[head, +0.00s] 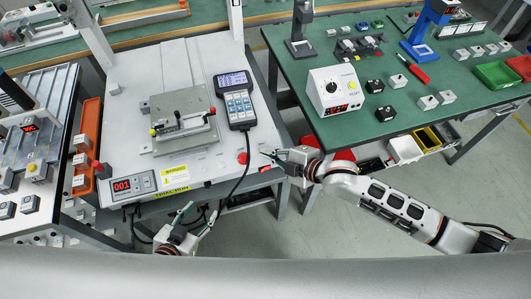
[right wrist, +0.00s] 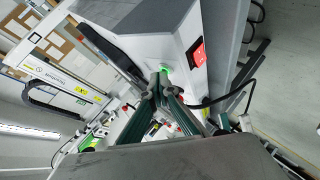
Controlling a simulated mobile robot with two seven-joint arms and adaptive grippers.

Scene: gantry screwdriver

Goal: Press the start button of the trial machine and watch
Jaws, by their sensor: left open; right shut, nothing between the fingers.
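The trial machine (head: 205,68) is a white-topped gantry bench with a metal fixture plate (head: 183,120) and a red display (head: 121,186) reading 001. My right gripper (head: 266,154) is shut and empty at the bench's front right corner, beside a red button (head: 243,158). In the right wrist view, its fingertips (right wrist: 160,82) are right at a small green button (right wrist: 164,69) on the white housing. I cannot tell if they touch it. The green button is not clear in the head view. My left gripper (head: 197,214) is open and empty in front of the bench.
A handheld pendant (head: 235,101) lies on the bench, its cable hanging over the front edge. A red rocker switch (right wrist: 197,55) is near the green button. A green table (head: 440,75) with a white control box (head: 334,90) stands to the right. An orange rail (head: 88,140) is at left.

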